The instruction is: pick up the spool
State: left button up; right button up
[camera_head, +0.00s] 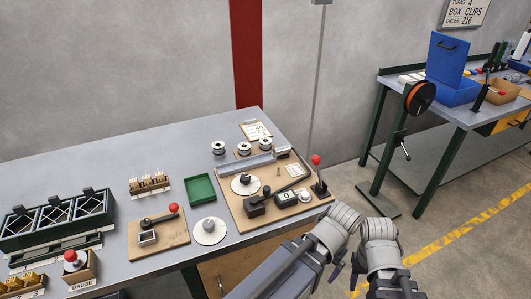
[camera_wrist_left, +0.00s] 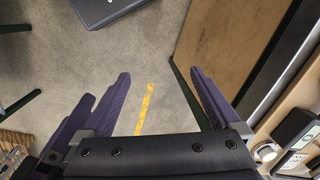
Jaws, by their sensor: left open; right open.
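Small white spools (camera_head: 243,148) stand in a row at the back of the grey workbench; I cannot tell which one the task means. A larger reel of orange wire (camera_head: 419,98) is mounted on the second bench at the right. My right gripper (camera_head: 382,270) is low in the front right of the head view, off the bench's right end. It is open, and I see nothing held. My left gripper (camera_wrist_left: 160,74) is open and empty in the left wrist view, its fingers spread above the floor beside the bench. Neither gripper is near a spool.
A wooden board (camera_head: 233,205) with a winding device and red-knobbed lever (camera_head: 316,160) lies at the bench's right end. A green tray (camera_head: 200,188) and a white round disc (camera_head: 209,231) sit left of it. Black bins (camera_head: 60,222) stand far left. Open floor separates the benches.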

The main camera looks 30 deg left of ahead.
aim_at(263, 145)
jog(key=i+l+z, duration=0.7)
jog(key=i, duration=0.2)
jog(key=i+l+z, duration=0.1)
jog(key=i+z, duration=0.25)
jog(key=i+u, duration=0.25)
jog(key=i+l+u, duration=0.25)
jog(key=i, duration=0.2)
jog(key=i+j+u, duration=0.15)
jog(key=u, duration=0.3)
jog(key=i+u, duration=0.25)
jog(key=u, duration=0.25)
jog(key=i+u, duration=0.2)
jog(key=u, duration=0.25)
jog(key=i+j+u, duration=0.15)
jog(key=i+u, duration=0.45)
jog(key=k+j, duration=0.05)
